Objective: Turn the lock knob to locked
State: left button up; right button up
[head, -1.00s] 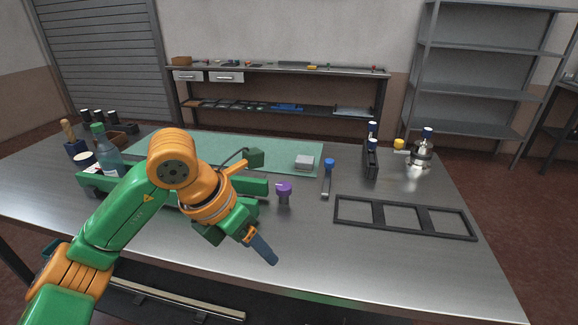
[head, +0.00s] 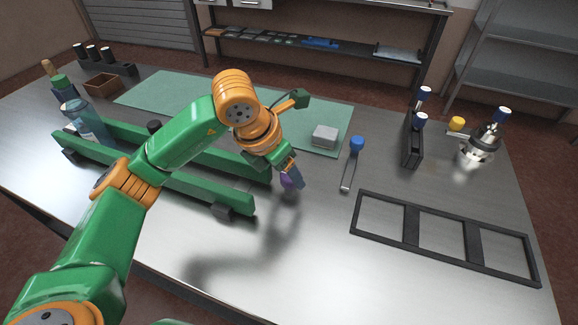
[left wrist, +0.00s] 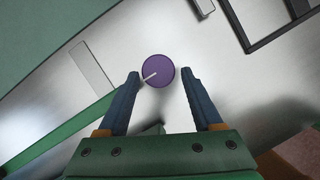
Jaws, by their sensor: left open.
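The lock knob (left wrist: 158,71) is a round purple knob with a white pointer line. In the left wrist view it lies between and just beyond the two fingertips, and the pointer runs from its middle to the lower left. In the head view the knob (head: 287,182) is partly hidden behind my left gripper (head: 293,176). My left gripper (left wrist: 166,74) is open, its blue fingers either side of the knob with gaps showing. No lock marks can be read. My right gripper is not in view.
A green frame (head: 190,190) stands left of the knob on the metal table (head: 330,270). A blue-capped tool (head: 352,165), a grey block (head: 325,135) and a black three-part frame (head: 411,228) lie to the right. The table front is clear.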

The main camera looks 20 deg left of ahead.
pick_arm(q)
jog(key=shift+w+d+f, duration=0.1)
jog(key=shift+w+f, duration=0.35)
jog(key=shift+f, duration=0.2)
jog(key=shift+s+r, duration=0.1)
jog(key=c, duration=0.4)
grip_shut()
